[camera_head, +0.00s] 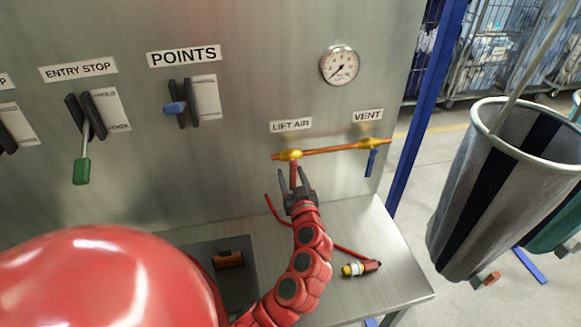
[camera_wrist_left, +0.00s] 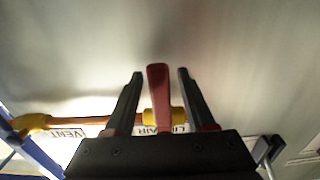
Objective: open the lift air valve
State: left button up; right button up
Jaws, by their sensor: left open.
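The lift air valve is a yellow brass body (camera_head: 290,155) on a copper pipe below the LIFT AIR label (camera_head: 291,125). Its red lever (camera_head: 293,175) hangs down, across the pipe. My left gripper (camera_head: 296,178) is open, with its fingers pointing up at the lever. In the left wrist view the red lever (camera_wrist_left: 159,95) stands between the two open dark fingers, with a gap on each side. The valve body (camera_wrist_left: 178,116) is partly hidden behind the lever and fingers. My right gripper is not in view.
The vent valve's blue lever (camera_head: 371,162) hangs down to the right on the same pipe. A pressure gauge (camera_head: 340,65) is above. A yellow and red handheld piece (camera_head: 359,268) lies on the metal shelf (camera_head: 385,240).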

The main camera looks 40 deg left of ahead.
pick_arm(q)
jog(key=shift+w+a, duration=0.3)
jog(key=shift+a, duration=0.1)
grip_shut()
dwell(1.3)
